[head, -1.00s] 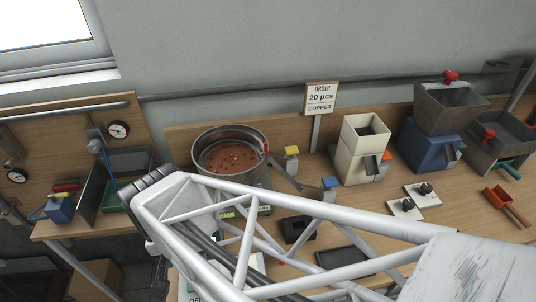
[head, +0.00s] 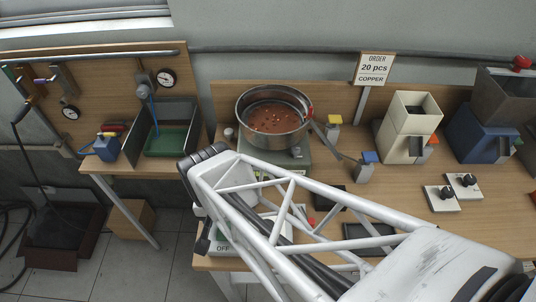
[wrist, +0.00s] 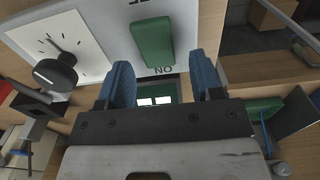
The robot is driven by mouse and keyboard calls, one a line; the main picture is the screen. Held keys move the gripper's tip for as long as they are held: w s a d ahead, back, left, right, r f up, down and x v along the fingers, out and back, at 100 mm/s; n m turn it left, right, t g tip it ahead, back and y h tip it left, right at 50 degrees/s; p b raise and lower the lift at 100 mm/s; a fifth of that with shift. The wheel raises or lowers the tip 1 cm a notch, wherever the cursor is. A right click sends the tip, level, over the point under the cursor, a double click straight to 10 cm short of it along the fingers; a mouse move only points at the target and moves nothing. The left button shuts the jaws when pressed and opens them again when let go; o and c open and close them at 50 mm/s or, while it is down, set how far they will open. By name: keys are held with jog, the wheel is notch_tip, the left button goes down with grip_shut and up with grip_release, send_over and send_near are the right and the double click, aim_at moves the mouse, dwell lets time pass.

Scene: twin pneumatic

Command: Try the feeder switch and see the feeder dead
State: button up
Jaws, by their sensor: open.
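The bowl feeder (head: 275,139) stands on the bench, its round metal bowl holding many small copper-coloured pieces. In front of it, mostly behind my arm, a pale panel (head: 222,246) shows the word OFF. In the wrist view, a green switch (wrist: 153,43) sits on a white panel, with ON lettering upside down beside it. My gripper (wrist: 163,82) is open, its two blue fingers apart with nothing between them. The switch lies just beyond the fingertips, and I cannot tell whether they touch it. In the head view my gripper is hidden behind the arm.
A dial with a black knob (wrist: 56,72) is left of the switch. An order sign (head: 374,68) reads 20 pcs copper. A cream hopper (head: 407,128), a blue hopper (head: 482,133) and two knob boxes (head: 453,192) stand right. A green tray (head: 166,141) is left.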

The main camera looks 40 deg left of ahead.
jog(key=shift+f, duration=0.5)
jog(key=shift+c, duration=0.4)
jog(key=c, duration=0.9)
jog(key=shift+o, duration=0.2)
jog(key=shift+d, duration=0.1)
jog(key=shift+s+d+r+t+y, duration=0.1)
jog(key=shift+s+d+t+y, duration=0.05)
jog(key=shift+t+y, duration=0.65)
jog(key=shift+s+d+r+t+y, duration=0.1)
jog(key=shift+s+t+y, duration=0.05)
jog(key=shift+t+y, duration=0.6)
